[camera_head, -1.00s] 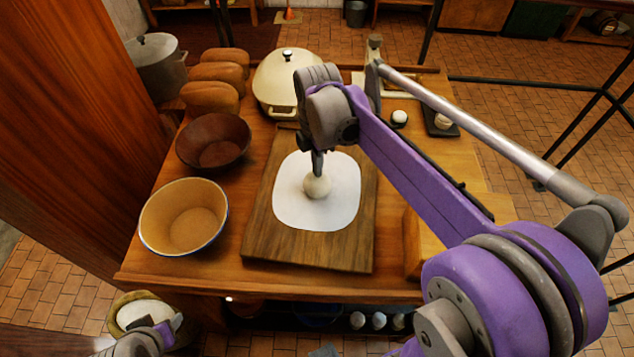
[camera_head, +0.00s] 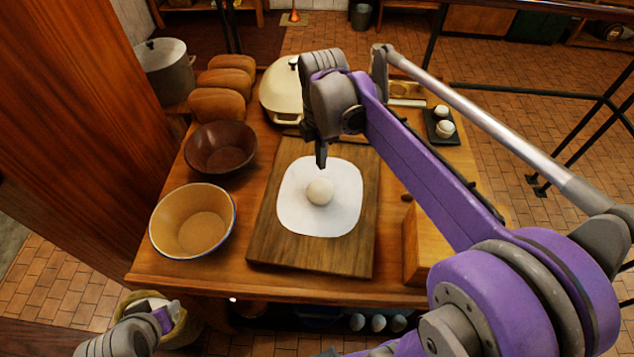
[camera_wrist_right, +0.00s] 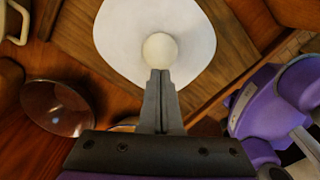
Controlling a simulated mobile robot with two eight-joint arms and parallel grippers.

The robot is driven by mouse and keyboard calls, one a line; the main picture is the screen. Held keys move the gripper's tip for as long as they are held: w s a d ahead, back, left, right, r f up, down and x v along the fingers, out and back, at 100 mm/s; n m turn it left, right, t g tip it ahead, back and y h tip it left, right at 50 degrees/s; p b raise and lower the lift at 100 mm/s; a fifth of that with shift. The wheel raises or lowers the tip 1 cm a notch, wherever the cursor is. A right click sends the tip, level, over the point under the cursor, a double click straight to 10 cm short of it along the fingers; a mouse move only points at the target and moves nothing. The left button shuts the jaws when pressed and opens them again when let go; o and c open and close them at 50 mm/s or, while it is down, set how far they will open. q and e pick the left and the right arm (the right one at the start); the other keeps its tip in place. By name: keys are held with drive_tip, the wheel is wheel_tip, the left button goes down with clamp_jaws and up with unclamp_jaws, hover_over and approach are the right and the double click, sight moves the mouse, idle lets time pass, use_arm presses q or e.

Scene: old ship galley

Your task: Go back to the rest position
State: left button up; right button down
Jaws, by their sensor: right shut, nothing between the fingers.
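My right gripper (camera_head: 321,158) is above a pale round ball (camera_head: 320,191), shut and empty. The ball lies on a white sheet (camera_head: 296,213) on a dark wooden board (camera_head: 270,255). In the right wrist view the shut fingers (camera_wrist_right: 160,75) point at the ball (camera_wrist_right: 160,49), which shows beyond their tips, on the white sheet (camera_wrist_right: 120,35). My right arm reaches across the right side of the table. Part of my left gripper (camera_head: 165,318) shows low at the left; its fingers cannot be made out.
The wooden table (camera_head: 200,275) also holds a brown bowl (camera_head: 220,150), a tan bowl (camera_head: 195,222), several loaves (camera_head: 217,105) and a cream lidded pot (camera_head: 282,100). A dark tray (camera_head: 440,130) with white pieces is at the back right. A wooden wall (camera_head: 60,120) stands at the left.

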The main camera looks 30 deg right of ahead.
drive_tip(key=shift+s, duration=0.1)
drive_tip(key=s+a+f+m+t, duration=0.2)
drive_tip(key=s+m, duration=0.2)
drive_tip(key=m, duration=0.1)
drive_tip(key=s+a+f+m+t, duration=0.1)
drive_tip(key=s+a+f+m, duration=0.1)
drive_tip(key=m, duration=0.4)
drive_tip(key=s+a+f+m+t, duration=0.2)
drive_tip(key=s+f+m, duration=0.2)
drive_tip(key=s+m, duration=0.1)
drive_tip(key=shift+s+a+m+t, duration=0.25)
drive_tip(key=shift+s+m+t, duration=0.05)
drive_tip(key=shift+s, duration=0.55)
drive_tip(key=shift+s+a+f+m, duration=0.15)
drive_tip(key=shift+s+f+m, duration=0.1)
drive_tip(key=shift+m, duration=0.35)
